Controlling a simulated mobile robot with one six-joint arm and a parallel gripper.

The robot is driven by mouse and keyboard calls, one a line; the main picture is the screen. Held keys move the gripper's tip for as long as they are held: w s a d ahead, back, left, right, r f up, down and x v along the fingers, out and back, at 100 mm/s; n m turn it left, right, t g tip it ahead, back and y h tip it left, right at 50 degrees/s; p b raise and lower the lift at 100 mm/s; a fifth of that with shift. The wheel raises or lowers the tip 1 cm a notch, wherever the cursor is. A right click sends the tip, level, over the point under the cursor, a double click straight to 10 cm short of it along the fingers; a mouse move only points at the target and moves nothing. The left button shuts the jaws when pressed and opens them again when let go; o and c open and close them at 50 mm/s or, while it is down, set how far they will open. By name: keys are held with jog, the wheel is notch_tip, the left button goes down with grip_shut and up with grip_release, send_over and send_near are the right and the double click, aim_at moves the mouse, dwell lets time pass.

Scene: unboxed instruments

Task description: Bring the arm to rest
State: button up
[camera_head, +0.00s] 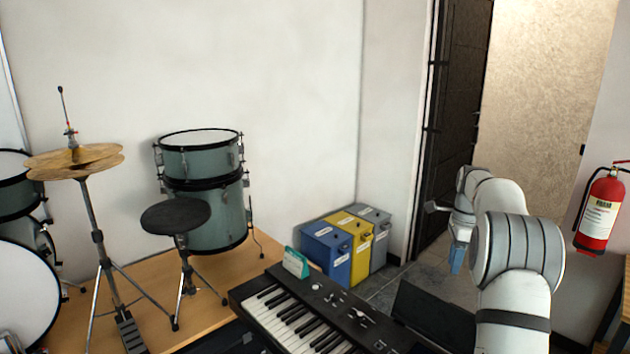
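My white arm rises at the right of the head view and bends toward the open doorway. Its far end, with my gripper (458,258), points down in front of the doorway, above the grey floor. A small blue part shows at the tip, and I cannot tell whether it is a finger or something held. The fingers are too small and too hidden by the wrist to tell open from shut. The gripper looks apart from the things around it.
A keyboard (300,322) stands at the front, with a teal and white box (296,262) on it. Blue (326,254), yellow (356,240) and grey (378,222) bins stand behind. Drums (208,195), a stool (176,218) and cymbals (75,162) are left; a fire extinguisher (600,210) hangs right.

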jog(key=s+a+r+n+t+h, duration=0.1)
jog(key=s+a+r+n, duration=0.35)
jog(key=s+a, duration=0.3)
jog(key=s+a+r+n+t, duration=0.1)
jog(key=s+a+r+n, duration=0.2)
jog(key=s+a+n, duration=0.4)
jog(key=s+a+f+n, duration=0.2)
jog(key=s+n, duration=0.1)
jog(key=s, duration=0.4)
jog(key=s+a+f+n+t, duration=0.1)
jog(key=s+a+f+n, duration=0.1)
jog(key=s, duration=0.5)
jog(key=s+a+f+n+t, duration=0.1)
jog(key=s+a+f+n, duration=0.1)
jog(key=s+n, duration=0.2)
jog(key=s+b, duration=0.1)
jog(key=s, duration=0.2)
jog(key=shift+s+a+f+n, duration=0.15)
jog(key=shift+s+f+n, duration=0.1)
jog(key=shift+s+n, duration=0.1)
